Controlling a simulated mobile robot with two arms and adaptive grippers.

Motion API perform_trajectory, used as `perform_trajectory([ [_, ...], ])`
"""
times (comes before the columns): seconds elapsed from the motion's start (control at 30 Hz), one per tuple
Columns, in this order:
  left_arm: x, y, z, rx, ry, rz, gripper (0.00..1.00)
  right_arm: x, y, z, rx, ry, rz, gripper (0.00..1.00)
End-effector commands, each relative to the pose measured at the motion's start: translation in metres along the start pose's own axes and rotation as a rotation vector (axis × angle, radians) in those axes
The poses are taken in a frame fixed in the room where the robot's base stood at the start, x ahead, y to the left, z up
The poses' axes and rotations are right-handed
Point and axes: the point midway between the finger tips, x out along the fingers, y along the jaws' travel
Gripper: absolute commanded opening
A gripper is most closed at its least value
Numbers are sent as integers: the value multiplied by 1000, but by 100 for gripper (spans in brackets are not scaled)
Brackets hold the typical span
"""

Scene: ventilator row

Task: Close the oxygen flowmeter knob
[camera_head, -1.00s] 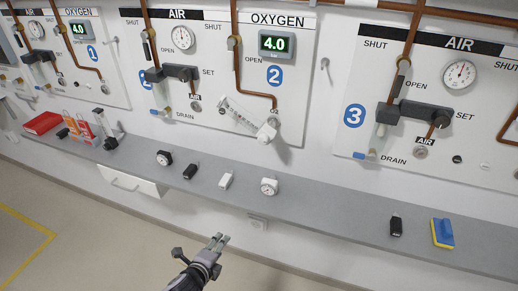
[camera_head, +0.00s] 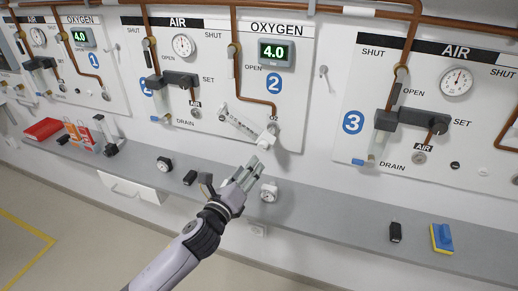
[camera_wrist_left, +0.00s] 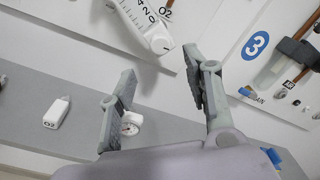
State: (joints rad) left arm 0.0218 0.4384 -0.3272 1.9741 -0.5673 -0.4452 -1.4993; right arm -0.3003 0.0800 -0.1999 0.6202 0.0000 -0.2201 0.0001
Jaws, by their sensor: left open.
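The oxygen flowmeter (camera_head: 240,122) is a clear scaled tube tilted on panel 2, below the OXYGEN display reading 4.0. Its white knob (camera_head: 267,138) is at the lower right end of the tube. In the left wrist view the flowmeter (camera_wrist_left: 138,14) and its knob (camera_wrist_left: 159,40) show at the top, beyond the fingertips. My left gripper (camera_head: 252,170) is open and empty, just below the knob and apart from it, over the shelf. In the left wrist view its two fingers (camera_wrist_left: 158,75) stand wide apart. My right gripper is not in view.
A grey shelf (camera_head: 330,217) runs below the panels. A sponge (camera_head: 442,237) lies at the right.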

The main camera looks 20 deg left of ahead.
Motion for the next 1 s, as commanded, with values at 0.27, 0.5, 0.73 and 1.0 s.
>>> perform_trajectory([
  [0.27,58,-2,2,-3,-1,0,45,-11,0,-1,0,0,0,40],
  [0.5,84,0,0,-2,0,0,45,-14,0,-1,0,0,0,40],
  [0.73,88,0,0,-1,0,0,45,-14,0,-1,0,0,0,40],
  [1.0,88,0,0,-1,0,0,35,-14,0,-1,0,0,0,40],
])
